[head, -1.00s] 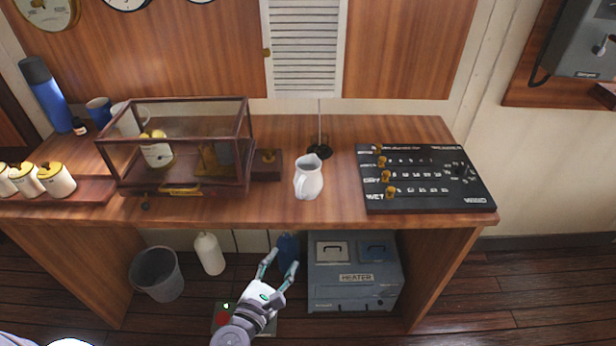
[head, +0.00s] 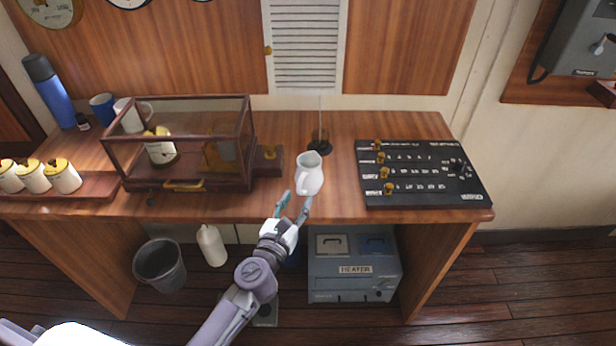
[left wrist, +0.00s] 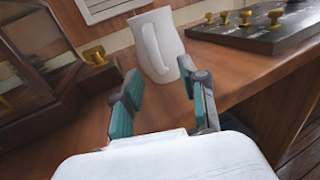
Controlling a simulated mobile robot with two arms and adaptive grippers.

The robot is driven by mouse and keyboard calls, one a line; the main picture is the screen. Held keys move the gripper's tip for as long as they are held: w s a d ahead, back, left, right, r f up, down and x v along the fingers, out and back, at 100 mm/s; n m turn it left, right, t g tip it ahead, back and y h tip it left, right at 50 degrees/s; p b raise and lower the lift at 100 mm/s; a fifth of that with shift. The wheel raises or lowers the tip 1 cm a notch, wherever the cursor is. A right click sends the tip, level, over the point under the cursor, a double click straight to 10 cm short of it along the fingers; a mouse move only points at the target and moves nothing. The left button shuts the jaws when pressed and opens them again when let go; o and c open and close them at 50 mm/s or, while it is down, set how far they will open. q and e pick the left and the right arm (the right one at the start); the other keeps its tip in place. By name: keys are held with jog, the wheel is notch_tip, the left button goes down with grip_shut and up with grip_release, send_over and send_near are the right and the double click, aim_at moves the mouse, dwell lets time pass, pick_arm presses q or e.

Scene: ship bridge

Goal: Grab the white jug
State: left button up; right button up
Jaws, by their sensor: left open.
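The white jug (head: 309,174) stands upright on the wooden desk near its front edge. In the left wrist view the jug (left wrist: 158,42) is just beyond my fingertips, with its handle towards the left. My left gripper (head: 292,206) is open and empty, right in front of the jug at the desk edge. In the left wrist view its two fingers (left wrist: 163,92) are spread apart, with the jug past the gap between them. I cannot see contact. My right gripper is not in view.
A glass display case (head: 180,150) with a brass knob block (head: 268,160) stands left of the jug. A black switch panel (head: 425,174) lies to the right. A thin rod on a dark base (head: 320,142) is behind the jug. Below are a heater box (head: 352,268) and a bin (head: 160,266).

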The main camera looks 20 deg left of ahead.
aim_at(301, 194)
pick_arm(q)
jog(key=w, duration=0.3)
jog(key=shift+w+d, duration=0.1)
jog(key=shift+w, duration=0.1)
jog(key=shift+s, duration=0.1)
grip_shut()
